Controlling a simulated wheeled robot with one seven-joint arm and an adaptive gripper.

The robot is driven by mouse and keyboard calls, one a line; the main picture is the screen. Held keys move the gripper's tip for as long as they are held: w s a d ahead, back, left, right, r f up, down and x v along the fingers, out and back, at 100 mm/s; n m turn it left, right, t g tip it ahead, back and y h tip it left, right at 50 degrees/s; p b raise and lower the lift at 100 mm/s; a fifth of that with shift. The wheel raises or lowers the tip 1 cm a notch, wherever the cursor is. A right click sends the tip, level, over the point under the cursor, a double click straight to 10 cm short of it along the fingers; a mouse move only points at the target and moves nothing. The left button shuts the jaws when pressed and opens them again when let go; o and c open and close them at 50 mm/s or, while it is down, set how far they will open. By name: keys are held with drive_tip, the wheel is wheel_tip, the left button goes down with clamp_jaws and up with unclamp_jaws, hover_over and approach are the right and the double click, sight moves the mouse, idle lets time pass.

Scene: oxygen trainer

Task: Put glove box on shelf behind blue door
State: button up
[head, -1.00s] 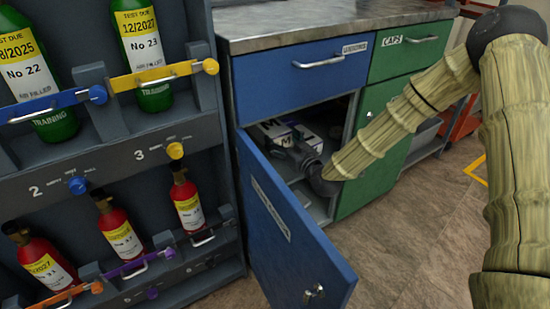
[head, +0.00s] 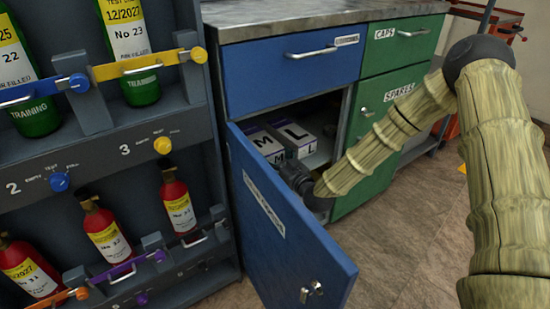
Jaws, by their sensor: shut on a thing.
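The blue door (head: 270,215) stands open, swung out toward me, with a white label and a metal lock. My gripper (head: 288,172) is at the cabinet opening, just in front of the boxes and partly behind the door's top edge. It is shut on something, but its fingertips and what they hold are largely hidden. I cannot tell whether it touches the L box.
A blue drawer (head: 285,75) is shut above the opening. A dark rack (head: 115,150) of green and red cylinders stands close at the left. Floor (head: 405,230) is clear at the right.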

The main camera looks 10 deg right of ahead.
drive_tip(key=o, duration=1.1)
drive_tip(key=shift+r, duration=0.1)
drive_tip(key=shift+s+d, duration=0.1)
drive_tip(key=shift+s, duration=0.2)
drive_tip(key=p+v, duration=0.4)
drive_tip(key=v, duration=0.7)
drive_tip(key=shift+s, duration=0.15)
